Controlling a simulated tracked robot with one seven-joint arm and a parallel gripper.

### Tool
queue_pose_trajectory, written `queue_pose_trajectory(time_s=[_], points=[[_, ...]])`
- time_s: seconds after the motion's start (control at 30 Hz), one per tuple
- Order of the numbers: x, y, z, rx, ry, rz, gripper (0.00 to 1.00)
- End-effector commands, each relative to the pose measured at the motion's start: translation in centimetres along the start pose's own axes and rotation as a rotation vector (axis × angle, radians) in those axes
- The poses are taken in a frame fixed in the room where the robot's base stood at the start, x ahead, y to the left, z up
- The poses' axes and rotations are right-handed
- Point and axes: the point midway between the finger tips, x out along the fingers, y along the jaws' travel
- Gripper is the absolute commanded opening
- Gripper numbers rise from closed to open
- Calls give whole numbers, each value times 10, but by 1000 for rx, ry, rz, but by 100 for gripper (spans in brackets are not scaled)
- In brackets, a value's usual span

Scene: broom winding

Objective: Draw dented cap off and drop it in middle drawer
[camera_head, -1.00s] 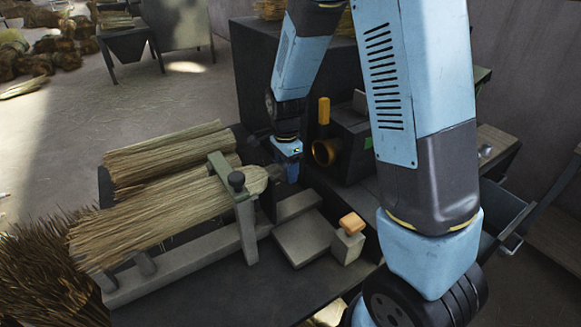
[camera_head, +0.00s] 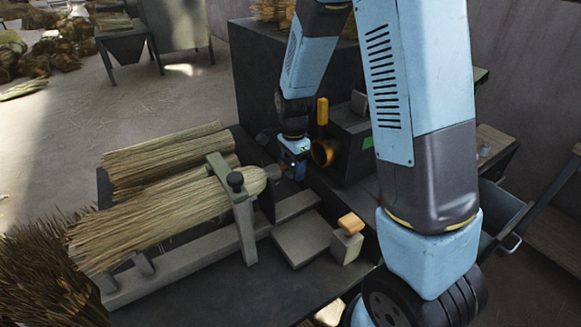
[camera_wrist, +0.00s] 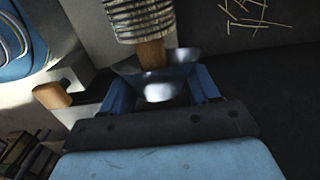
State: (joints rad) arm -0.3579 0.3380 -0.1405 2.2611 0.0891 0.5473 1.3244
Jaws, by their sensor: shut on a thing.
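The dented cap (camera_wrist: 160,88) is a shiny grey metal cup with an uneven rim. In the wrist view it sits between the two blue fingers of my gripper (camera_wrist: 160,92), which is shut on it. A wooden stub (camera_wrist: 151,54) shows between the cap and the ribbed binding (camera_wrist: 141,18) of the broom; I cannot tell if its end is still inside the cap. In the head view my gripper (camera_head: 293,172) is just right of the clamped straw bundle (camera_head: 165,215). An open drawer (camera_head: 503,208) is at the right; I cannot tell which level it is.
The bundle lies in a grey clamp frame (camera_head: 245,230) with a dark knob. An orange-topped block (camera_head: 350,225) stands in front. A dark machine with a yellow ring (camera_head: 323,153) and yellow handle is close right of my gripper. My arm covers part of the right side.

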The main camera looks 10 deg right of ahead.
Motion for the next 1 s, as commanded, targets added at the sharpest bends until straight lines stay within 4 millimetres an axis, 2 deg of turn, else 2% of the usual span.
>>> queue_pose_trajectory(time_s=[1.0], points=[[0,0,-31,0,0,0,38]])
